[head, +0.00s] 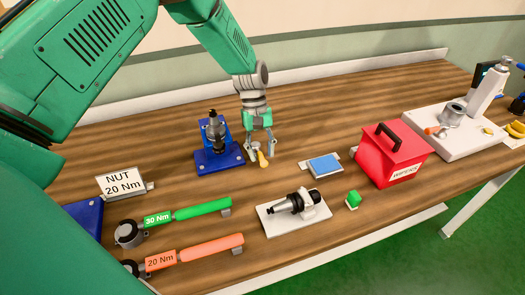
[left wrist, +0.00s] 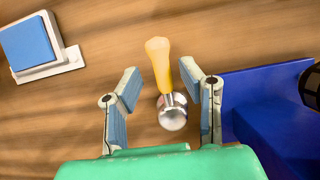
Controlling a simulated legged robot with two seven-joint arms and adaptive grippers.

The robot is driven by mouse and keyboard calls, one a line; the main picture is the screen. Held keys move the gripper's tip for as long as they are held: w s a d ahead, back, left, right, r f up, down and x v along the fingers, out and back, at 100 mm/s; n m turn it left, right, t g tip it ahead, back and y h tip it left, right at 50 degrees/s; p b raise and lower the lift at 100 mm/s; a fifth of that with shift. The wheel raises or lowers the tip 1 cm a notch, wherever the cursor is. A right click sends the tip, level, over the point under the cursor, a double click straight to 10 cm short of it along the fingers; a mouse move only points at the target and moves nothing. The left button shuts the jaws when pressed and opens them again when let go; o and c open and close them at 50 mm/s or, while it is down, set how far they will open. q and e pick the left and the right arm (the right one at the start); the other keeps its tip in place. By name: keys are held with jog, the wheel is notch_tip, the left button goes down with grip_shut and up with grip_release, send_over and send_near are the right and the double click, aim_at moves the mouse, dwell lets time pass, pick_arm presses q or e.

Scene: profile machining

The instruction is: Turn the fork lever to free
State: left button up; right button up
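The lever with a yellow handle (left wrist: 158,62) and a round silver end (left wrist: 172,112) lies beside the blue fixture (left wrist: 270,110) in the left wrist view. The lever (head: 263,159) also shows small in the head view, right of the blue fixture (head: 219,160), which holds a dark upright tool holder (head: 215,132). My left gripper (head: 259,155) points down at the lever. In the left wrist view its fingers (left wrist: 162,98) are open, one on each side of the lever, with visible gaps to it. Whether the silver end joins the fixture is hidden. My right gripper is not in view.
Green (head: 190,211) and orange (head: 200,250) torque wrenches lie in front. Bare wood lies behind the gripper.

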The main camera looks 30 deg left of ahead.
aim_at(257, 145)
pick_arm(q)
jog(key=v, duration=1.2)
jog(key=shift+d, duration=0.1)
jog(key=shift+f, duration=0.1)
